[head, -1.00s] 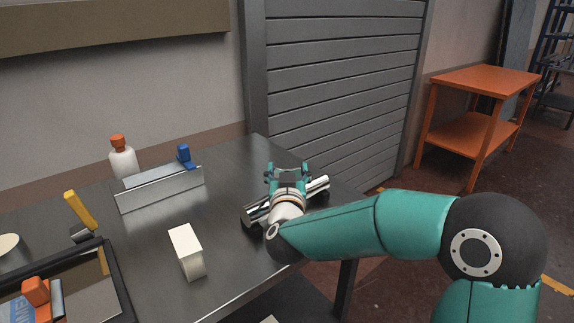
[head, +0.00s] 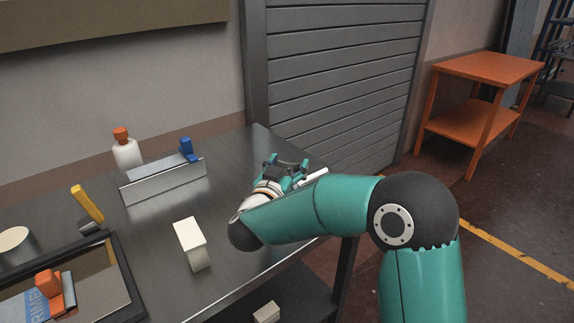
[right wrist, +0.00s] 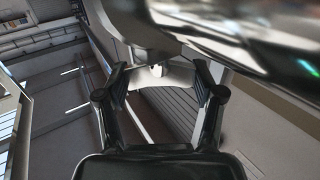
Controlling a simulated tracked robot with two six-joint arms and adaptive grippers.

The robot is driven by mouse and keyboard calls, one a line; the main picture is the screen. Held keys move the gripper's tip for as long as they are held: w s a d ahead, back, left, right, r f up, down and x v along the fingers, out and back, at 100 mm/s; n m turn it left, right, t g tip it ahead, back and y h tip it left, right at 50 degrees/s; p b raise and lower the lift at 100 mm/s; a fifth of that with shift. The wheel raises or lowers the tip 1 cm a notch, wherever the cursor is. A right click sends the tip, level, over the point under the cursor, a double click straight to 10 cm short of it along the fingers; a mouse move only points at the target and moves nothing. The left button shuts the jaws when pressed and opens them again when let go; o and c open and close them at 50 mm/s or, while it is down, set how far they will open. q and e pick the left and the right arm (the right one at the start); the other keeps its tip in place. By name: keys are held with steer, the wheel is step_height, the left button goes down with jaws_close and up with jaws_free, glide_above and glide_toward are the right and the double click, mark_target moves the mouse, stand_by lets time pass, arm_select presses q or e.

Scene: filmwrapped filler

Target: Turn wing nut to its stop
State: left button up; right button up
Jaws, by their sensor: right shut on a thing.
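My right gripper (head: 286,165) is over the right part of the steel table, with its fingers pointing away from the head camera. In the right wrist view its fingertips (right wrist: 156,73) close in on a small pale part, the wing nut (right wrist: 157,71), whose shape is mostly hidden. A shiny metal cylinder (right wrist: 240,30) fills the top of that view, close and blurred. In the head view only the right end of this cylinder (head: 314,177) shows behind my forearm. My left gripper is not in view.
A white block (head: 187,235) stands on the steel table (head: 225,215), left of my arm. Farther left are a metal rail (head: 165,181) with a blue clip, a white bottle (head: 126,153), a yellow-handled tool (head: 87,204) and a black-rimmed tray (head: 128,285). An orange cart (head: 487,68) stands at the right.

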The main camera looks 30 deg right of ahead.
steer(key=o, duration=1.2)
steer(key=shift+r, duration=0.1)
steer(key=shift+c, duration=0.2)
steer(key=shift+a, duration=0.1)
steer(key=v, duration=1.2)
